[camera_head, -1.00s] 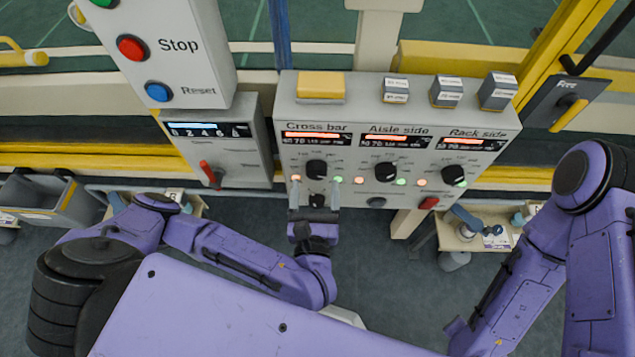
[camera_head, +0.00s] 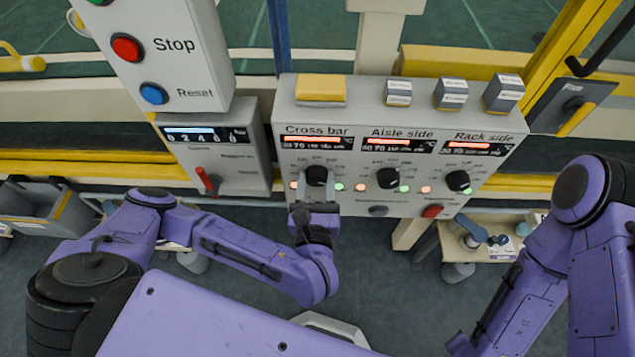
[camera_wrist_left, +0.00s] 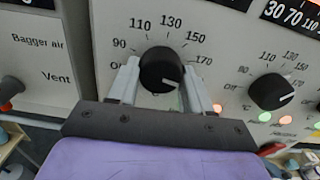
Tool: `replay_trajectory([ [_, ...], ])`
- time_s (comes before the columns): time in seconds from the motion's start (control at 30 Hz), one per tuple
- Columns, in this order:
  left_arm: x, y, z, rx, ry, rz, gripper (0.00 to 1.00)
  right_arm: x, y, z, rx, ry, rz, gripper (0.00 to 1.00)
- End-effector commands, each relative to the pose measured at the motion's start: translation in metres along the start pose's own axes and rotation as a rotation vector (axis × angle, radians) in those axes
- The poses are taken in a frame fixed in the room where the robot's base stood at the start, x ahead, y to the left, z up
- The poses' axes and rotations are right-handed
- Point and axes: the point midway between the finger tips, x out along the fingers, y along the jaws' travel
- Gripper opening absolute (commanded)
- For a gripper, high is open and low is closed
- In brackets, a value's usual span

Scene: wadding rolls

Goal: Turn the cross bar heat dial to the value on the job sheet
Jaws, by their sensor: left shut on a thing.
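The cross bar heat dial (camera_head: 316,175) is a black round knob under the "Cross bar" label, leftmost of three on the grey panel (camera_head: 400,103). In the left wrist view the dial (camera_wrist_left: 162,70) has a scale from Off through 90, 110, 130, 150 to 170. My left gripper (camera_head: 315,190) is at this dial. In the left wrist view, the gripper's grey fingers (camera_wrist_left: 160,85) are shut on it, one at each side. My right gripper is out of view. I cannot make out a job sheet.
The aisle side dial (camera_head: 387,178) and rack side dial (camera_head: 457,180) are to the right, with small lights between the dials. A box with a red lever (camera_head: 208,182) and a red stop button (camera_head: 127,47) are to the left.

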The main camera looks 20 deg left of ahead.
Motion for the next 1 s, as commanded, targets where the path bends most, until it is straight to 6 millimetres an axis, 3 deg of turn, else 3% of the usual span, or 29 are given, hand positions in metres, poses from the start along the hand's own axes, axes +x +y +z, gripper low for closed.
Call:
replay_trajectory([
  [0.7,0.000,-0.001,-0.002,-0.461,-0.001,-0.001,0.19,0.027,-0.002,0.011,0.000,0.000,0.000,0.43],
  [1.0,-0.001,-0.001,0.000,-0.567,0.000,-0.001,0.19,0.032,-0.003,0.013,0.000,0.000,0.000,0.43],
])
